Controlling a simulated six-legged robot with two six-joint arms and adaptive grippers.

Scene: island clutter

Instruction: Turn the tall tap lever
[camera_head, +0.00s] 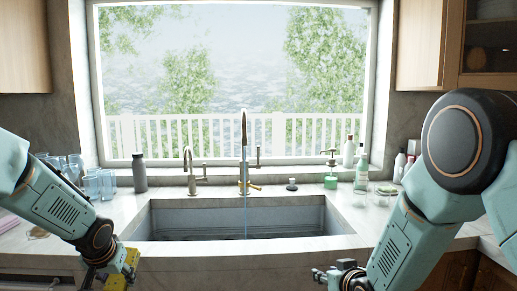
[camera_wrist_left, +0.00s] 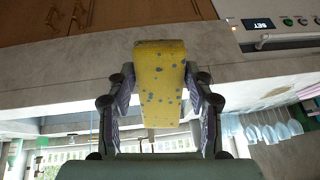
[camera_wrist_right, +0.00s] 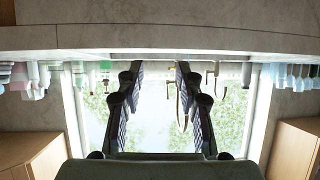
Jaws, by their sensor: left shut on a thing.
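The tall tap (camera_head: 244,140) stands upright behind the sink's middle. A slim upright lever (camera_head: 258,158) is at its right, and a brass handle (camera_head: 255,187) sticks out low. A thin pale line, like water, drops below its spout into the sink (camera_head: 165,222). My left gripper (camera_head: 112,275) is at the counter's front left, shut on a yellow spotted sponge (camera_wrist_left: 160,85), well apart from the tap. My right gripper (camera_head: 325,274) is low in front of the counter, right of the tap and apart from it. Its fingers are spread and empty in the right wrist view (camera_wrist_right: 160,70).
A shorter tap (camera_head: 189,170) stands left of the tall one. A grey bottle (camera_head: 139,173) and blue glasses (camera_head: 98,183) are on the left. A black stopper-like piece (camera_head: 292,184), a green soap dispenser (camera_head: 331,172) and several bottles are on the right. The front counter strip is clear.

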